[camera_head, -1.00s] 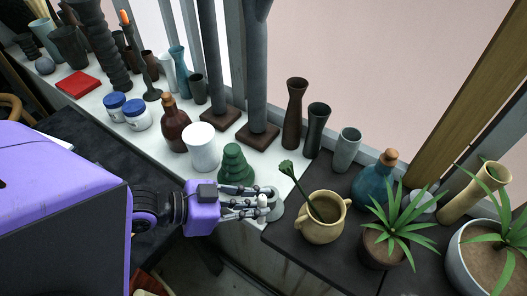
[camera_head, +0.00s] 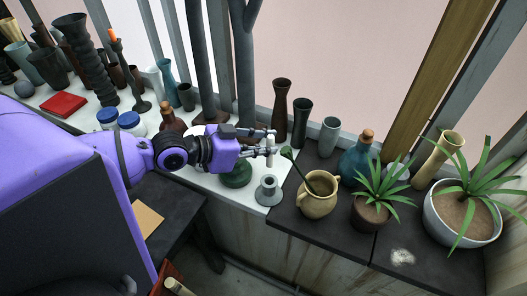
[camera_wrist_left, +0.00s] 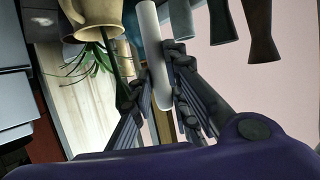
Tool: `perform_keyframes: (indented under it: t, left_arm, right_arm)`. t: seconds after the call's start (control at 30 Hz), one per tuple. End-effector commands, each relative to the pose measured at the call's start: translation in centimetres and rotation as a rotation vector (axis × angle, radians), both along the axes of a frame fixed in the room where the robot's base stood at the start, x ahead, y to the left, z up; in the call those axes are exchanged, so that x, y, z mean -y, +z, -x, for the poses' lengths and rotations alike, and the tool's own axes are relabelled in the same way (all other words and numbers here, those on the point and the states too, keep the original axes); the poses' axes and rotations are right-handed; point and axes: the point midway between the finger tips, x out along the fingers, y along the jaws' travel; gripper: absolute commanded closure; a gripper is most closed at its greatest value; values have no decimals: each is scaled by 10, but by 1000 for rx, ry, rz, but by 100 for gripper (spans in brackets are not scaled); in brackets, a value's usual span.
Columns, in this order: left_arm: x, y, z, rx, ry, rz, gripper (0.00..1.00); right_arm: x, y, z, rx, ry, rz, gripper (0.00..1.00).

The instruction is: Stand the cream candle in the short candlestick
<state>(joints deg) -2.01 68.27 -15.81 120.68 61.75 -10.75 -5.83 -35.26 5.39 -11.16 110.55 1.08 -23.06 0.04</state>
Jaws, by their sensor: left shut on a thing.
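The cream candle (camera_head: 270,158) is held between the fingers of my left gripper (camera_head: 268,145). It looks about upright in the head view. In the left wrist view the pale candle (camera_wrist_left: 151,35) stands between the fingers (camera_wrist_left: 163,75). The short candlestick (camera_head: 268,191) is grey with a wide round base. It stands on the white shelf near its front right corner. In the head view, the candle's lower end shows above the candlestick, with a gap between them. My right gripper is not in view.
A dark green pot (camera_head: 236,176) stands just left of the candlestick, partly under my gripper. A tan two-handled jug (camera_head: 318,203) with a green stem stands to the right on the dark table. Dark vases (camera_head: 301,122) stand behind. A brown bottle (camera_head: 168,117) is partly hidden by my arm.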

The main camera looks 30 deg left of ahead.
Motion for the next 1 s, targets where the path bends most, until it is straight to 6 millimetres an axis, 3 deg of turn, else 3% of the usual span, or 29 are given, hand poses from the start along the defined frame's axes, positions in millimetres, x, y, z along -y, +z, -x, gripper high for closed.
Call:
perform_keyframes:
  t: [0.2, 1.0]
  left_arm:
    - [0, -23, 1, -10, 1, 2, 100]
    - [0, -85, 1, -5, -1, 1, 100]
  right_arm:
    - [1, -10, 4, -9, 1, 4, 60]
    - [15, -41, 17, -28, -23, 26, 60]
